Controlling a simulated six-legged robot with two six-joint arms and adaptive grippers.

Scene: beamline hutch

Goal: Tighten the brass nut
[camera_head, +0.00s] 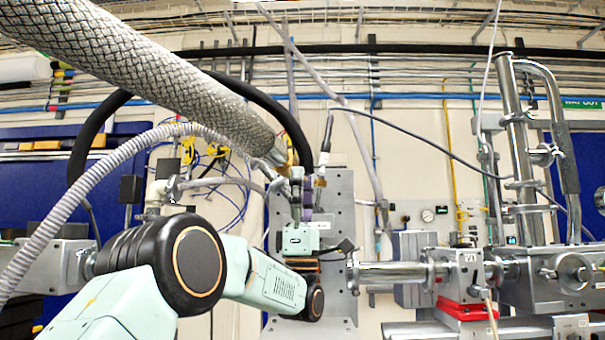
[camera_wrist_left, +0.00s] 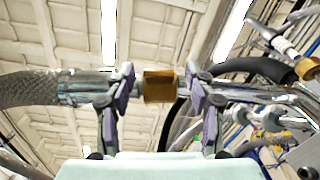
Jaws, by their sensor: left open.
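The brass nut (camera_wrist_left: 160,86) is a gold-coloured collar on a horizontal metal pipe. In the left wrist view it lies between my left gripper's (camera_wrist_left: 161,92) two purple-padded fingers. The fingers are spread, with a small gap on each side of the nut. A grey braided hose (camera_wrist_left: 35,88) joins the pipe at the left. In the head view my left gripper (camera_head: 303,188) points up in front of the grey plate, just below the hose's end. The nut (camera_head: 292,158) is only partly visible there, behind the fingers. My right gripper is not in view.
The thick braided hose (camera_head: 150,75) and a black hose (camera_head: 265,100) arch close above my left arm. A grey perforated plate (camera_head: 340,215) stands behind the gripper. A metal beam pipe (camera_head: 395,272) with a red-based block lies to the right. A second brass fitting (camera_wrist_left: 308,68) shows at the wrist view's right edge.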

